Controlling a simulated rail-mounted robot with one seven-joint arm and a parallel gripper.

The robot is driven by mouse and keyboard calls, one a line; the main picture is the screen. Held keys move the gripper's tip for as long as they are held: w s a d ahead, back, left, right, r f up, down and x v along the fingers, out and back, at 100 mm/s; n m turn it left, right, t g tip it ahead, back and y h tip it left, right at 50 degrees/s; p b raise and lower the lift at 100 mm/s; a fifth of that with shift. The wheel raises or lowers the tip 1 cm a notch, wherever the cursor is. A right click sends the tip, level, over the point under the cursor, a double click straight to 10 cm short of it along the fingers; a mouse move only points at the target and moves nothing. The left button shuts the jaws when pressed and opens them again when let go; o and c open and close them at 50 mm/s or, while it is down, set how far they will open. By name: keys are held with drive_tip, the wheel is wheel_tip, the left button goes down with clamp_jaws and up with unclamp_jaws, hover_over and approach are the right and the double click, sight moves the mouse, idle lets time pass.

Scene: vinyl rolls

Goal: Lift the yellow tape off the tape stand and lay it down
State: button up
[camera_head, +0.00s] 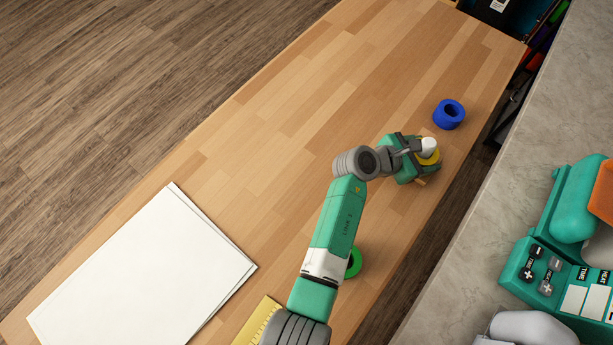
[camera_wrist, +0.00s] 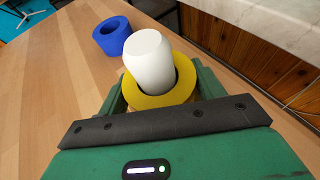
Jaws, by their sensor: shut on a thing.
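The yellow tape (camera_wrist: 163,97) is a ring around the white post of the tape stand (camera_wrist: 149,58). In the head view the yellow tape (camera_head: 429,158) shows just below the white top of the stand (camera_head: 428,145). My gripper (camera_wrist: 160,92) has its green fingers on either side of the tape and is shut on it. In the head view my gripper (camera_head: 418,165) is over the stand at the table's right part. The stand's lower part is hidden by the tape and my gripper.
A blue tape roll (camera_head: 449,114) lies close behind the stand; it also shows in the wrist view (camera_wrist: 112,37). A green roll (camera_head: 353,262) is partly under my arm. White sheets (camera_head: 143,270) and a yellow item (camera_head: 257,322) lie nearer. The wooden table's middle (camera_head: 290,125) is clear.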

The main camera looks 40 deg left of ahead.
drive_tip(key=shift+r, duration=0.15)
wheel_tip(320, 180, up, 11)
drive_tip(key=p, duration=1.2)
idle(0.3)
idle(0.4)
